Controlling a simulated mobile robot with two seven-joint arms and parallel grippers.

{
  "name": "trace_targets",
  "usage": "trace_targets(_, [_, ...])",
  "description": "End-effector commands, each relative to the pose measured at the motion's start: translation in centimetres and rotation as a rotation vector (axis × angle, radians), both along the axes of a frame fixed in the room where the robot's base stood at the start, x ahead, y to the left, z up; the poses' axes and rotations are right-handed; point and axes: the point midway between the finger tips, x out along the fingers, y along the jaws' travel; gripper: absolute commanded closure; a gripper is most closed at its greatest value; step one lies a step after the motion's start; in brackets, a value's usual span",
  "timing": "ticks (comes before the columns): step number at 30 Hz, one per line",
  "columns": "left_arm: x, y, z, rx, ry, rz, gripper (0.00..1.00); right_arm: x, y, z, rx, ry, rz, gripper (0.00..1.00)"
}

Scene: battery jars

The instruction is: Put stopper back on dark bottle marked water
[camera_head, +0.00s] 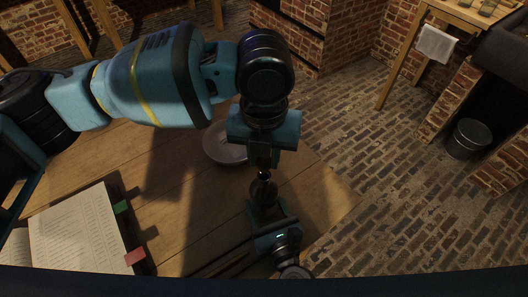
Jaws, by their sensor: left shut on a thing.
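My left gripper (262,166) points down over the table and is shut on a small dark thing. This looks like the stopper, but the fingers hide most of it. A dark bottle (264,191) stands directly below the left fingertips. I cannot tell whether the held thing touches its neck. No marking on the bottle can be read. My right gripper (268,212) comes from the bottom, its dark fingers on either side of the bottle's lower part. I cannot tell whether they press on it.
A pale round dish (222,146) sits on the wooden table (190,185) just left of the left gripper. An open book (80,235) with coloured tabs lies at the lower left. The table's right edge is close to the bottle, with brick floor beyond.

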Motion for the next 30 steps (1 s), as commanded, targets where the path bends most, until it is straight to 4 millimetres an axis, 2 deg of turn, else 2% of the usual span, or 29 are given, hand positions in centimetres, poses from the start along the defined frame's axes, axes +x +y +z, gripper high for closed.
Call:
trace_targets(11, [0.0, 0.0, -1.7, -0.001, 0.002, 0.0, 0.98, 0.0, 0.0, 0.0, 0.0, 0.0, 0.0, 0.81])
trace_targets(30, [0.0, 0.0, -1.9, -0.001, 0.001, 0.0, 0.98, 0.0, 0.0, 0.0, 0.0, 0.0, 0.0, 0.81])
